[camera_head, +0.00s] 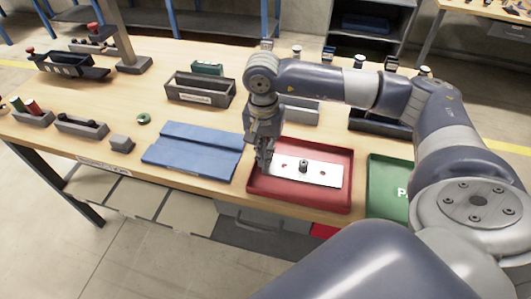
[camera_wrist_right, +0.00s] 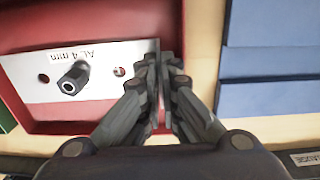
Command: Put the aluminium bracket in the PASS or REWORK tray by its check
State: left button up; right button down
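The aluminium bracket (camera_head: 324,172) is a pale plate with two holes and a dark stud in the middle. It lies in or just above the red tray (camera_head: 301,204); I cannot tell whether it touches the floor. In the right wrist view the bracket (camera_wrist_right: 100,82) is marked "AL 4 mm". My right gripper (camera_head: 265,163) is at the bracket's left end. In the wrist view its fingers (camera_wrist_right: 162,72) are close together around the thin end edge. The green tray (camera_head: 378,190), its lettering partly hidden behind my right arm, stands to the right. My left gripper is out of view.
A blue grooved mat (camera_head: 192,152) lies left of the red tray. Dark bins (camera_head: 199,91), a small grey block (camera_head: 122,143) and a green ring (camera_head: 144,118) stand farther left and back. The red tray is close to the bench's front edge.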

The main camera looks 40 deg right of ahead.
jog(key=c, duration=2.1)
grip_release()
jog(key=shift+f, duration=0.1)
jog(key=shift+r+p, duration=0.5)
jog(key=shift+p, duration=0.1)
jog(key=shift+r+p, duration=0.45)
jog(key=shift+p, duration=0.05)
jog(key=shift+w+r+b, duration=0.1)
jog(key=shift+r+b, duration=0.5)
jog(key=shift+b, duration=0.05)
jog(key=shift+a+r+b, duration=0.1)
jog(key=shift+r+b, duration=0.75)
jog(key=shift+r, duration=4.25)
